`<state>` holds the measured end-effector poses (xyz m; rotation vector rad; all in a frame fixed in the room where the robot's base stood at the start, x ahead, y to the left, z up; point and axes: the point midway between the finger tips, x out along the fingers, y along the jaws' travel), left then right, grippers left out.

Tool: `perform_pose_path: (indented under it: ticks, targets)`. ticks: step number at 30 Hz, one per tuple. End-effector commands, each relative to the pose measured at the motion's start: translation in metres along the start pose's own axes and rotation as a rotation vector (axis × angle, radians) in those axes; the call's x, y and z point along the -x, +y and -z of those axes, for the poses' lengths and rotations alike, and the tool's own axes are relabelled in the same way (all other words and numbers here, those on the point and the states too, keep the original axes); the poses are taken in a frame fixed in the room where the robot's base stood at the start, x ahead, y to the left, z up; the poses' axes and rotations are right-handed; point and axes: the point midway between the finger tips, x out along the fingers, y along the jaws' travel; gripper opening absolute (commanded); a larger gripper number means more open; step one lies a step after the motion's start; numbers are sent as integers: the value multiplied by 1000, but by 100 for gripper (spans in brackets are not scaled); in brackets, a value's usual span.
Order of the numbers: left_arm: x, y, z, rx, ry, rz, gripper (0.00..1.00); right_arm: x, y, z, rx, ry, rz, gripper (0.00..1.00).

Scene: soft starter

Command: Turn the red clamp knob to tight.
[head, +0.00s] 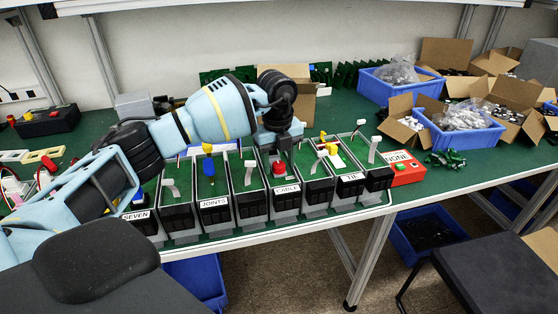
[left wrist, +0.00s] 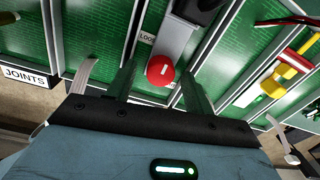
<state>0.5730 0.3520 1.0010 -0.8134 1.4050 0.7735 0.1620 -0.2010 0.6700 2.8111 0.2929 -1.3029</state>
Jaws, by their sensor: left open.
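The red clamp knob (head: 278,169) sits in the unit labelled CABLE, in the middle of the row. It also shows in the left wrist view (left wrist: 160,70), round, with a short white mark on its top. A partly hidden label beginning "LOO" (left wrist: 147,37) lies beside it. My left gripper (head: 281,153) points down over the knob from above. In the left wrist view its two dark green fingers (left wrist: 158,88) are apart, one on each side of the knob. I cannot tell whether they touch it. My right gripper is not in view.
Neighbouring units with levers stand close on both sides; a yellow part (head: 331,149) is just to the right. A red box (head: 404,172) labelled NONE stands further right. Blue crates (head: 459,137) and cardboard boxes fill the back right. The green table shows bare between them.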

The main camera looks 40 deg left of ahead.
Motion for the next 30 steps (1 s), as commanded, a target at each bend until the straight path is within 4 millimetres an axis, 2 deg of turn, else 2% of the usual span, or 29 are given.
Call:
perform_pose_path:
  ticks: [2, 12, 22, 30]
  targets:
    - [0, 0, 0, 0, 0, 0, 52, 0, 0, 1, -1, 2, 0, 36]
    - [0, 0, 0, 0, 0, 0, 8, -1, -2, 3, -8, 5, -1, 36]
    - [1, 0, 0, -46, 2, 0, 8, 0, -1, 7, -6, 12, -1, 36]
    - [2, 0, 0, -217, 7, 1, 8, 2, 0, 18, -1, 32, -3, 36]
